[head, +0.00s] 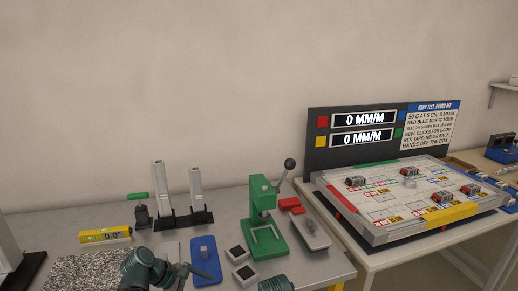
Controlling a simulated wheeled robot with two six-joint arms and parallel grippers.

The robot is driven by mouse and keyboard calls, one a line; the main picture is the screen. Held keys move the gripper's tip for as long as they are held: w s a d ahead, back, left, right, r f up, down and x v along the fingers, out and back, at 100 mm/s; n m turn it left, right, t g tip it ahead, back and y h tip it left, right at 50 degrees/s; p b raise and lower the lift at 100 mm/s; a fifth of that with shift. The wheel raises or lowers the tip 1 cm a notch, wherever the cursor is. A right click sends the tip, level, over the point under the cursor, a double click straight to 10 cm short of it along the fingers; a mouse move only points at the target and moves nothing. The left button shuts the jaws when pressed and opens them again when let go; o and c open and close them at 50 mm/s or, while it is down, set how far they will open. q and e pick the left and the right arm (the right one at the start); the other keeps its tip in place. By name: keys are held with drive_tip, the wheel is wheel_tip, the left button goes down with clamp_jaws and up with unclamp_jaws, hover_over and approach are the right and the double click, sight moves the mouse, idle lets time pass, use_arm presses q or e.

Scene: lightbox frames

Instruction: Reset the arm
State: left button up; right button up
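A dark grey-green arm of mine (145,268) comes up from the bottom edge at the lower left, in front of the grey bench. Its slim dark end, which I take as my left gripper (197,272), lies in front of the blue pad; the finger gap is too small to make out. Nothing is clearly held there. Another dark, rounded part, probably of my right arm (276,284), just shows at the bottom edge below the green press. The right gripper's fingers are not visible.
On the grey bench (95,220) stand a yellow level (105,235), two upright posts (160,190), a blue pad (206,250), a green lever press (263,225) and small black-and-white blocks (240,254). A display board (350,160) and a large test plate (400,230) occupy the right table.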

use_arm(q)
drive_tip(key=s+d+f+m+g+y+p, duration=0.2)
drive_tip(key=s+d+m+y, duration=0.7)
drive_tip(key=m, duration=1.1)
drive_tip(key=s+d+f+g, duration=0.1)
drive_tip(key=s, duration=0.3)
drive_tip(key=shift+d+f, duration=0.25)
